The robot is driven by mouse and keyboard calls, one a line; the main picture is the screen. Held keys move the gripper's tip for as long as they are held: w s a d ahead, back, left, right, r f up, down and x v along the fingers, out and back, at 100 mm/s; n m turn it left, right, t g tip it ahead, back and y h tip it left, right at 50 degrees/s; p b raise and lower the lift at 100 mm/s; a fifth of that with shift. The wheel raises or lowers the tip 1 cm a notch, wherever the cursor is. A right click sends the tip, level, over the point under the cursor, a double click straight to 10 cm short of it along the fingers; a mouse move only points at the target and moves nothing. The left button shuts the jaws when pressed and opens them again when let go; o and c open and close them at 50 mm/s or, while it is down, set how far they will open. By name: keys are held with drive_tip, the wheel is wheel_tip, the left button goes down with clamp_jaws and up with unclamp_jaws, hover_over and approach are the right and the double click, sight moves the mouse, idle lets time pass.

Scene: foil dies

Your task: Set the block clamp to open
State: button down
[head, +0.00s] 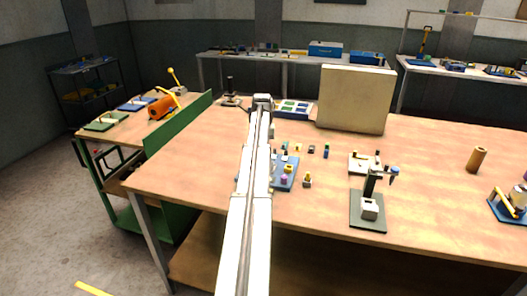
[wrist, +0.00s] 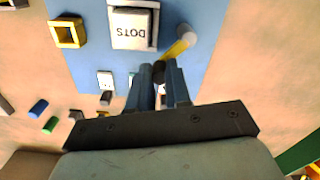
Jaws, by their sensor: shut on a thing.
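The blue board (wrist: 215,60) fills the upper middle of the wrist view. On it is a block stamped DOTS (wrist: 132,24) in a grey holder. Beside the block, a yellow lever (wrist: 180,48), apparently the clamp's, runs from a round grey pivot (wrist: 187,33) to a dark knob (wrist: 159,72). My gripper (wrist: 160,77) is shut with the knob between its fingertips. In the head view the board (head: 290,172) is partly hidden by my arm, which also hides the gripper. I cannot tell whether the clamp touches the block.
In the head view a stand on a dark base (head: 369,222) and a beige panel (head: 356,98) are to the right. The table's right middle is mostly clear.

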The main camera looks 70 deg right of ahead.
drive_tip(key=n, duration=0.1)
drive_tip(key=w+n, duration=0.1)
drive_tip(key=n, duration=0.1)
drive_tip(key=shift+w+d+n, duration=0.1)
drive_tip(key=shift+d+n, duration=0.2)
drive_tip(key=shift+d, duration=0.05)
drive_tip(key=shift+w+d+n, duration=0.1)
drive_tip(key=shift+w+n, duration=0.3)
drive_tip(key=shift+n, duration=0.55)
drive_tip(key=shift+w+n, duration=0.35)
drive_tip(key=shift+n, duration=0.6)
drive_tip(key=c, duration=1.1)
unclamp_jaws()
drive_tip(key=shift+o, duration=0.2)
drive_tip(key=shift+r, duration=0.1)
wheel_tip(320, 180, up, 14)
drive_tip(key=shift+f, duration=0.2)
